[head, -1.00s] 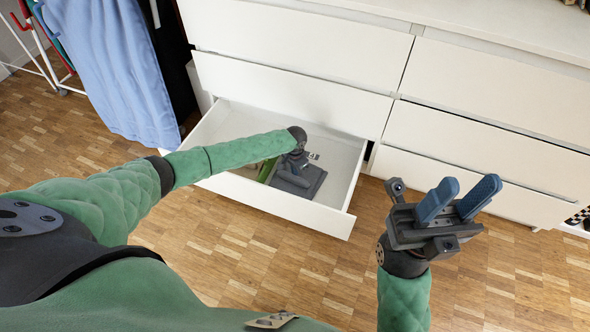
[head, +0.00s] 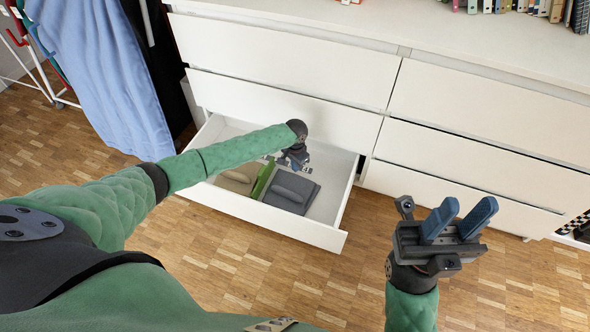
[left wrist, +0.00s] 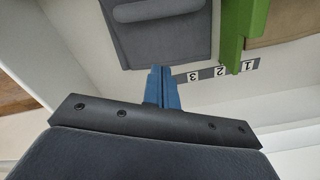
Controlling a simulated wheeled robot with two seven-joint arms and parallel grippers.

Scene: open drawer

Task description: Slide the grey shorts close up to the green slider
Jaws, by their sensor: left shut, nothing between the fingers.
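The grey shorts (head: 291,192) lie folded in the open drawer, with a rolled bulge on top. The green slider (head: 263,181) stands just left of them; in the left wrist view the slider (left wrist: 232,45) is right of the shorts (left wrist: 165,40), with a narrow pale gap between. My left gripper (head: 297,163) is over the shorts' back edge. In the wrist view its blue fingers (left wrist: 163,72) are shut and empty, with tips close to that edge; whether they touch cannot be told. My right gripper (head: 466,208) is open and empty outside the drawer.
A tan folded cloth (head: 238,179) lies on the slider's other side. A strip marked 1, 2, 3 (left wrist: 220,72) runs along the drawer's back part. The drawer (head: 325,236) has bare floor right of the shorts. Light blue cloth (head: 100,75) hangs at the left.

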